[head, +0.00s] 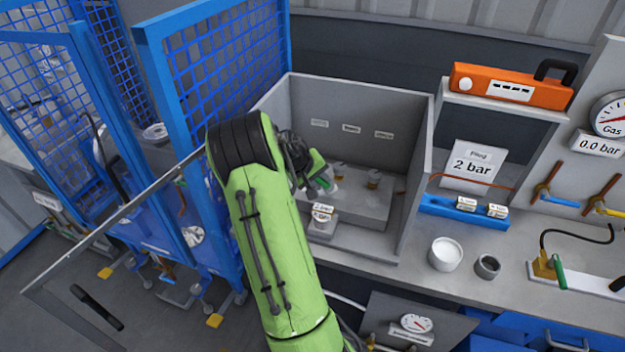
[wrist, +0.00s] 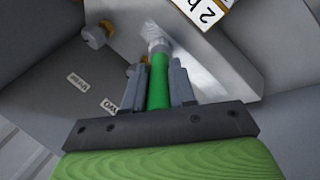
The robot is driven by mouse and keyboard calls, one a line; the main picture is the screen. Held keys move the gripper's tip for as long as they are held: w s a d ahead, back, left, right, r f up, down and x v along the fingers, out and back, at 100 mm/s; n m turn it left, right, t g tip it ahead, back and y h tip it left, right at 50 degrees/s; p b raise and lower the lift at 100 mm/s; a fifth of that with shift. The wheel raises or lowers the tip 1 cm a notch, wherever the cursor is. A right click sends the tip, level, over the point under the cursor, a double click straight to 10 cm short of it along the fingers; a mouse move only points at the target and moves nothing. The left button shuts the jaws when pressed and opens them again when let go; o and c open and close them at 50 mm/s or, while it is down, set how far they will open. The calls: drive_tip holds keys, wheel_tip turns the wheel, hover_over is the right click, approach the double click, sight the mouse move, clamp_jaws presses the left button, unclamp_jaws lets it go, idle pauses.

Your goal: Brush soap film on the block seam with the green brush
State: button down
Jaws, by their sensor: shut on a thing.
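My gripper (head: 318,178) is inside the grey open-front booth, above the block. In the wrist view my gripper (wrist: 157,90) is shut on the green handle of the brush (wrist: 158,82). Pale bristles at the brush's far end meet or nearly meet the grey block (wrist: 200,62); I cannot tell whether they touch. The block's face there has whitish streaks. In the head view the block (head: 372,208) stands on the booth floor with small brass fittings on it, and the brush (head: 323,181) is partly hidden by my gripper. I cannot make out the seam.
The booth's side wall (head: 415,180) stands close to the right. A blue mesh fence (head: 225,75) is at the left. On the bench to the right are a white cup (head: 445,256), a grey cup (head: 488,266) and a blue tray (head: 440,208). An orange case (head: 510,85) sits on a shelf.

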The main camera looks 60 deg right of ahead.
drive_tip(key=shift+s+d+b, duration=0.25)
drive_tip(key=shift+s, duration=0.7)
drive_tip(key=shift+s+d+b, duration=0.2)
drive_tip(key=shift+s, duration=0.75)
drive_tip(key=shift+s+d+b, duration=0.4)
drive_tip(key=shift+s+b, duration=0.1)
drive_tip(key=shift+s, duration=1.15)
drive_tip(key=shift+s+d+b, duration=0.35)
drive_tip(key=shift+s+b, duration=0.1)
drive_tip(key=shift+s, duration=1.25)
drive_tip(key=shift+s+d+b, duration=0.4)
drive_tip(key=shift+s+b, duration=0.1)
drive_tip(key=shift+s, duration=1.15)
wheel_tip(320, 180, up, 6)
drive_tip(key=p, duration=0.4)
drive_tip(key=shift+p, duration=0.3)
wheel_tip(320, 180, up, 3)
drive_tip(key=shift+r+p, duration=0.1)
drive_tip(key=shift+p, duration=1)
